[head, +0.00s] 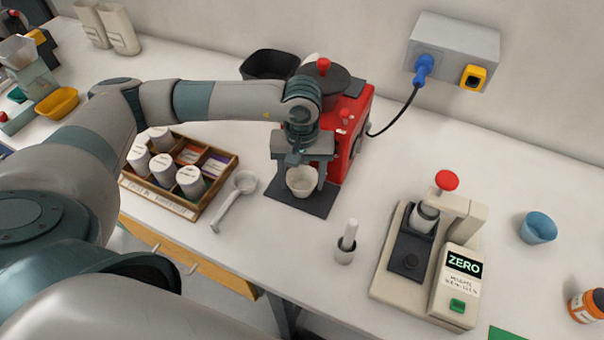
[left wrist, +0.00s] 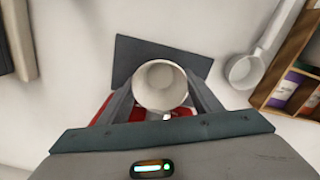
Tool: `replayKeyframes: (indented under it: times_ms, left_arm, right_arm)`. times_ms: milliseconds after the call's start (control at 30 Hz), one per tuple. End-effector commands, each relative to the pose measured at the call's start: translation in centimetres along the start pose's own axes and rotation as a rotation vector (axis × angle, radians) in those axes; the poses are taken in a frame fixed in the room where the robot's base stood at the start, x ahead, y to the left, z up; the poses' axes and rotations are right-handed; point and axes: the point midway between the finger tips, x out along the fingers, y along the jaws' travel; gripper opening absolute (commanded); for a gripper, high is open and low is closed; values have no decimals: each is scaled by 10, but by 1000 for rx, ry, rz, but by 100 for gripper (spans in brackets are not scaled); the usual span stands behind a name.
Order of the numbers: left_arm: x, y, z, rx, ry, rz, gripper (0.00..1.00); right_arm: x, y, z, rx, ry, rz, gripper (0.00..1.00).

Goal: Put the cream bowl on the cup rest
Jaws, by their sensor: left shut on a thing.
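The cream bowl (head: 301,181) is held between the fingers of my left gripper (head: 305,176), which is shut on it. It is upright, in front of the red machine (head: 352,125), over a dark flat plate (head: 288,199) that looks like the cup rest. The left wrist view shows the bowl (left wrist: 160,86) between both fingers (left wrist: 161,95), with the dark plate (left wrist: 135,55) behind it. I cannot tell whether the bowl touches the plate. My right gripper is not in view.
A white ladle (head: 234,202) and a wooden box (head: 206,199) of jars stand left of the plate. A small mortar with pestle (head: 346,249) is to the right, then a beige device with a ZERO display (head: 464,263) and a blue cup (head: 538,228).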

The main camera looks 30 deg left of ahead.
Motion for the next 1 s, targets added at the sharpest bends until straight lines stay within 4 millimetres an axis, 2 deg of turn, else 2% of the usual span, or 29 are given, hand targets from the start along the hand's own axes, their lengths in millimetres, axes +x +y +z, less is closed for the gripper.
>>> replayKeyframes:
  times_ms: [467,500,567,1000]
  left_arm:
    - [5,0,0,0,2,1,34]
    - [4,0,0,0,1,1,63]
    - [4,0,0,0,1,0,77]
    - [2,0,0,0,1,0,77]
  right_arm:
    - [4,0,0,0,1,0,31]
    - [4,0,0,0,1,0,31]
    - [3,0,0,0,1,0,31]
    - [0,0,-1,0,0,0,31]
